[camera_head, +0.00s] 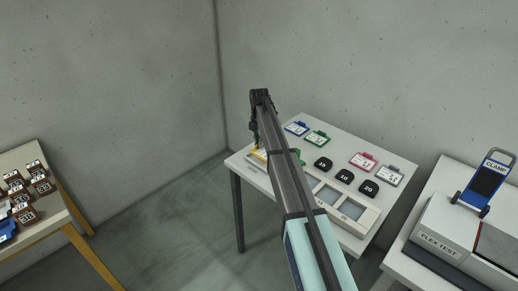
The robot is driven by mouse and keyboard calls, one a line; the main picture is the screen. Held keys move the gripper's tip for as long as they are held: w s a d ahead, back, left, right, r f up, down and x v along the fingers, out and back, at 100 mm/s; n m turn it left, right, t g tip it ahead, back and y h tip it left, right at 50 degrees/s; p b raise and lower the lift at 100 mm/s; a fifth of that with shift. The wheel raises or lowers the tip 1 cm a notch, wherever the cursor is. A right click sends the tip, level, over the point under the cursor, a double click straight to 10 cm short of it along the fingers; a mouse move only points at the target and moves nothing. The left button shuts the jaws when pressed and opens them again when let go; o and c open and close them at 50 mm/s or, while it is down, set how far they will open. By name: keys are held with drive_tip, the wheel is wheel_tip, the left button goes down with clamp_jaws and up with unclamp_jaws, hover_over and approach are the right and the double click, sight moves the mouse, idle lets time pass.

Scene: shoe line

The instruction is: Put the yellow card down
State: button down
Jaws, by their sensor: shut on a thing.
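The yellow card (257,155) is at the left edge of the white table (237,163), partly hidden by my arm. My gripper (254,143) is at the card, at the end of my long dark arm. It is shut on the card, though its fingertips are small and dark here. I cannot tell whether the card touches the tabletop.
Blue (297,128), green (317,138), pink (363,161) and grey (389,175) cards lie on the table, with several black blocks (345,176) and a panel (351,209). A flex-test machine (440,240) stands right. A table with brown items (17,190) is left.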

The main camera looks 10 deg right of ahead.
sight(259, 150)
drive_tip(key=shift+f+p, duration=0.45)
drive_tip(key=shift+f, duration=1.7)
drive_tip(key=shift+f, duration=0.15)
drive_tip(key=c, duration=1.2)
unclamp_jaws()
drive_tip(key=shift+c, duration=0.2)
wheel_tip(259, 150, up, 12)
drive_tip(key=b, duration=0.3)
drive_tip(key=shift+r, duration=0.2)
